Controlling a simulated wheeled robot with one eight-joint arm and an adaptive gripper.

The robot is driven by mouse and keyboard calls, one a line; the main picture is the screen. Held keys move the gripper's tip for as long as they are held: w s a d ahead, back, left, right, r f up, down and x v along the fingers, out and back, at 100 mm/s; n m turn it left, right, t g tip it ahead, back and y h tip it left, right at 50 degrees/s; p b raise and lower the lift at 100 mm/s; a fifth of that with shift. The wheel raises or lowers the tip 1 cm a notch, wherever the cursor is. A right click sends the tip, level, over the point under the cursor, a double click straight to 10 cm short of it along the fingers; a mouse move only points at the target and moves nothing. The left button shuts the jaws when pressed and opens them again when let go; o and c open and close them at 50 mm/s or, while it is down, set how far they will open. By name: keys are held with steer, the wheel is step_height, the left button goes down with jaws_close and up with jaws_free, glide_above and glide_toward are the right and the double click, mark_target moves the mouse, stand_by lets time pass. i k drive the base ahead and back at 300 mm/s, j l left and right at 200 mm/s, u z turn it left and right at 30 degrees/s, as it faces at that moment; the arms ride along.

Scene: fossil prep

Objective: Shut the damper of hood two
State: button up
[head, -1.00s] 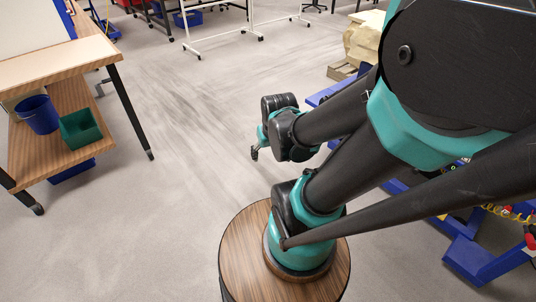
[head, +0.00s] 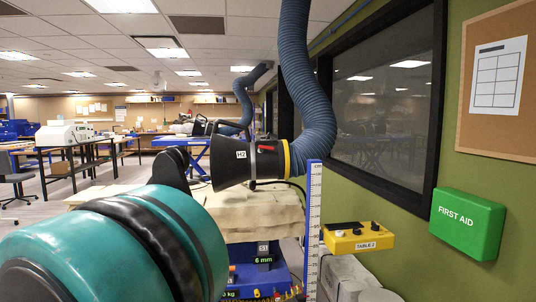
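Hood two (head: 232,165), a black cone marked H2, hangs at the middle of the head view with its wide mouth facing left. A yellow collar (head: 287,158) joins it to a thick blue hose (head: 315,110). A small red part (head: 266,148), which looks like the damper lever, shows on the narrow end of the hood near the collar. I cannot tell whether the damper is open or shut. My teal and black arm fills the lower left, in front of the hood's left side.
A pale wrapped block (head: 250,213) lies below the hood on a blue lift table. A ruler post (head: 313,225) and a yellow TABLE 2 control box (head: 358,237) stand to the right. A green first aid box (head: 467,223) is on the right wall. Another hood hangs farther back.

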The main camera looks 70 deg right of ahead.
mark_target(260, 146)
steer(key=z, duration=2.55)
